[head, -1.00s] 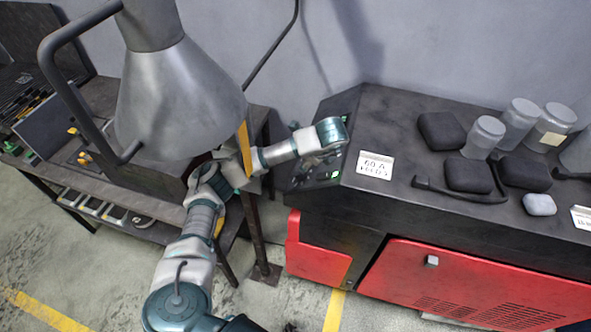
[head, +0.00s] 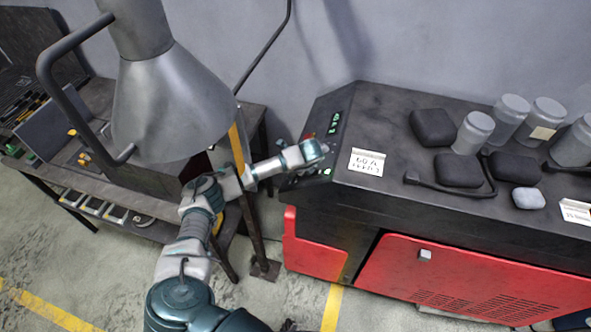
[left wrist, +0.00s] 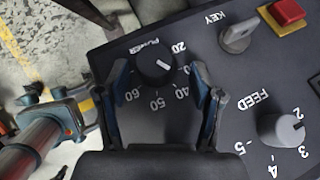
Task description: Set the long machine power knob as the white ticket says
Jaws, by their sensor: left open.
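The power knob (left wrist: 155,62) is round and black, with a white pointer line aimed right and slightly down, between the 20 and 40 marks. The 50 and 60 marks show below it. My left gripper (left wrist: 157,70) is open, one finger on each side of the knob with visible gaps; I cannot tell its height above the panel. In the head view the left gripper (head: 318,150) is at the left end of the machine (head: 385,115), over the control panel. The white ticket (head: 367,162) lies on the machine top; its large text seems to read 60 A.
The panel also has a grey key switch (left wrist: 238,33), a feed knob (left wrist: 281,129) and a red button (left wrist: 287,12). Jars (head: 473,132), black pads (head: 437,127) and another white ticket (head: 576,212) are farther right. A lamp hood (head: 180,100) hangs left of the machine.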

